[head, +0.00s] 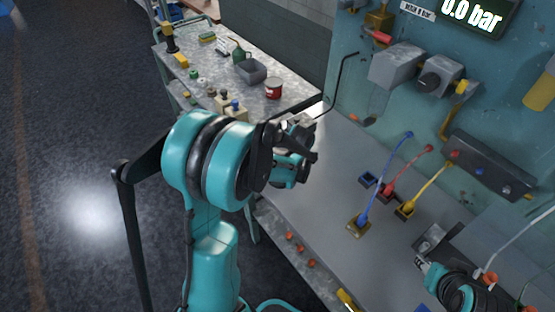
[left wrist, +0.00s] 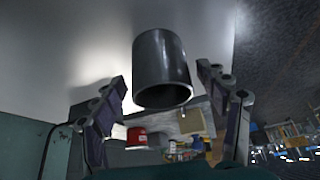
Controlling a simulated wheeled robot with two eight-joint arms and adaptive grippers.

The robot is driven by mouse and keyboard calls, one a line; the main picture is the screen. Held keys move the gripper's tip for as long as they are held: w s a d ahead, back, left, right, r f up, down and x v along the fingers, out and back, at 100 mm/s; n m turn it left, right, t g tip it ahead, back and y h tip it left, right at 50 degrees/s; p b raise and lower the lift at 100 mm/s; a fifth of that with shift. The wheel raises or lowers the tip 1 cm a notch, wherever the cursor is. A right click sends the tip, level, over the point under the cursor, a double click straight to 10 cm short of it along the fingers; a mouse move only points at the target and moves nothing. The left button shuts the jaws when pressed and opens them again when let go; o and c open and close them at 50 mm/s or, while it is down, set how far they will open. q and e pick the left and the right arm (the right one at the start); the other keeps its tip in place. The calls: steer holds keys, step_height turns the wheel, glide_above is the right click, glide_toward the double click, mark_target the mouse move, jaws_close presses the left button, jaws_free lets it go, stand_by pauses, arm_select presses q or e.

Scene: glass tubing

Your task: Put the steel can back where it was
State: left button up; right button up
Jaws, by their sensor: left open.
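The steel can (left wrist: 162,66), a dark grey metal cylinder with an open dark end, shows in the left wrist view. My left gripper (left wrist: 164,80) is open, with one finger on each side of the can and visible gaps between. I cannot tell how far the can is beyond the fingertips. In the head view my left gripper (head: 298,145) is near the bench's left end, and my arm hides much of it. I cannot make out the can there. My right gripper (head: 432,272) is at the lower right, and its jaw opening is unclear.
A cart (head: 300,98) at the back carries a red can (head: 273,88), a grey bin (head: 251,71) and several small items. The wall panel (head: 345,75) bears boxes and a display. The bench's middle is clear.

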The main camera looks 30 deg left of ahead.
arm_select(q)
steer(key=p+v, duration=0.3)
steer(key=v, duration=0.8)
steer(key=s+d+r+m+t+h, duration=0.2)
steer(key=s+d+r+m, duration=0.1)
steer(key=s+d+m, duration=0.2)
steer(key=s+d+r+m+t+h, duration=0.1)
steer(key=s+d+r+m+h, duration=0.2)
steer(key=s, duration=0.7)
steer(key=d+m, duration=0.2)
steer(key=m, duration=0.1)
steer(key=shift+s+t, duration=0.25)
steer(key=shift+t, duration=0.15)
steer(key=shift+d+f, duration=0.1)
step_height(320, 180, down, 3)
steer(key=b, duration=0.3)
